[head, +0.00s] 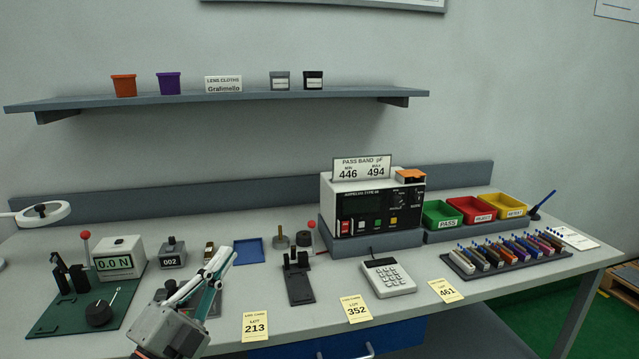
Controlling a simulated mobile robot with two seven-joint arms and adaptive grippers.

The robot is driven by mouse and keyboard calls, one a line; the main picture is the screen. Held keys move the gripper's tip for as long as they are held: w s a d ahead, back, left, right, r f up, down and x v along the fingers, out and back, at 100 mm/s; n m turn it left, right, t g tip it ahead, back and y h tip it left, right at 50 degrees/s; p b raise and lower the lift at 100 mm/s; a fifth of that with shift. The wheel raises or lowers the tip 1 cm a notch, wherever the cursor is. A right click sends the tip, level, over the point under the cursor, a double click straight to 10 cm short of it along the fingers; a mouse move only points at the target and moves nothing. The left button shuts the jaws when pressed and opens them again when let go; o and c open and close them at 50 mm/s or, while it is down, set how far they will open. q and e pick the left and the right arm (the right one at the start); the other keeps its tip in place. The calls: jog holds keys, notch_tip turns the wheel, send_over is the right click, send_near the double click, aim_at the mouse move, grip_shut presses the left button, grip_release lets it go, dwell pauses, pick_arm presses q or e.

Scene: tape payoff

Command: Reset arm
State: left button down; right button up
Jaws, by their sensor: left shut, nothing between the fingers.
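My left gripper (222,258) reaches in from the bottom, left of centre. Its fingers are shut with nothing between them, pointing up and to the right over the bench (300,332). It partly hides a small dark item behind it. My right gripper is not in view.
To the right are a black fixture (298,280), a keypad (389,278), a test meter (345,205), coloured bins (468,211) and a component rack (508,257). Yellow lot cards (255,327) line the front edge.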

pick_arm(q)
jog(key=s+a+f+n+g+y, duration=0.2)
jog(key=s+a+f+n+y, duration=0.1)
jog(key=a+f+n+y, duration=0.4)
jog(key=s+a+f+n+g+y, duration=0.2)
jog(key=a+f+n+y, duration=0.3)
jog(key=a+f+y, duration=0.3)
jog(key=s+a+f+n+g, duration=0.15)
jog(key=s+f+g, duration=0.35)
jog(key=s+f, duration=0.5)
jog(key=s+a+f+m+g, duration=0.1)
jog(key=s+a+f+g, duration=0.3)
jog(key=s+f, duration=0.6)
jog(key=w+d+f+n+t+h, duration=0.1)
jog(key=d+f+h, duration=0.2)
jog(key=d+f, duration=0.2)
jog(key=w+d+f+n+t+h+p, duration=0.1)
jog(key=d+f+h, duration=0.3)
jog(key=d, duration=0.8)
notch_tip(320, 180, down, 3)
jog(key=shift+r+n+t+h, duration=0.25)
jog(key=shift+n+t, duration=0.25)
jog(key=shift+n, duration=0.25)
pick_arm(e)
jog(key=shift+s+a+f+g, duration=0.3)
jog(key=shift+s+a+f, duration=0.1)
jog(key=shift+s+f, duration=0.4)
